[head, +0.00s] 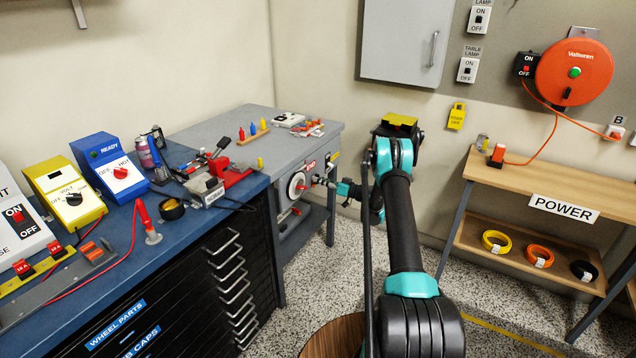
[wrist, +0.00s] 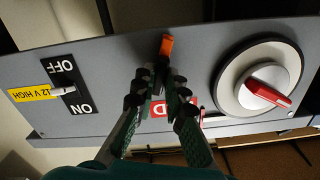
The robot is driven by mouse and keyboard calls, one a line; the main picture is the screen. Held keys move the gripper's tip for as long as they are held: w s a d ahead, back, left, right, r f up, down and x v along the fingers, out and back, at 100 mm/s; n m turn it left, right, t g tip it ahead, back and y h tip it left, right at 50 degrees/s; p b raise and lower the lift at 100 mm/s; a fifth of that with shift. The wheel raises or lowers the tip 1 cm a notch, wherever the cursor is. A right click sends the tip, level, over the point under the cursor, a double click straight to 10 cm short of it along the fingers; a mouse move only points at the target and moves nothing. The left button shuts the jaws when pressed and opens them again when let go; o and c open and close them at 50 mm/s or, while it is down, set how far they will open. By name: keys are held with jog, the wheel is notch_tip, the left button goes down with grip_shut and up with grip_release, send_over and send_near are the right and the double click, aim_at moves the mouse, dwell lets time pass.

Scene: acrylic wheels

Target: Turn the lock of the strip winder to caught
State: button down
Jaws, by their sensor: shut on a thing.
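The strip winder shows as a grey panel on the end of the grey bench (head: 255,128). In the wrist view, an orange-tipped lever (wrist: 166,45), seemingly the lock, stands on the panel (wrist: 215,40). My gripper (wrist: 163,82) is shut on this lever, with the orange tip showing beyond the fingertips. The fingers hide the lever's lower part and most of a red label (wrist: 158,110). A round pale dial with a red handle (wrist: 270,93) is right of the fingers. In the head view my gripper (head: 327,183) is at the panel, right of the dial (head: 297,186).
A 12 V HIGH switch (wrist: 62,92) with ON and OFF marks is left of the fingers. A blue-topped workbench (head: 120,260) with tools and boxes stands left. A wooden POWER shelf (head: 500,178) stands right. Speckled floor (head: 340,265) lies between.

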jog(key=shift+m, duration=0.4)
jog(key=m, duration=0.4)
jog(key=shift+m, duration=0.3)
jog(key=shift+m, duration=2.3)
jog(key=m, duration=0.4)
jog(key=c, duration=1.4)
grip_release()
jog(key=shift+c, duration=0.2)
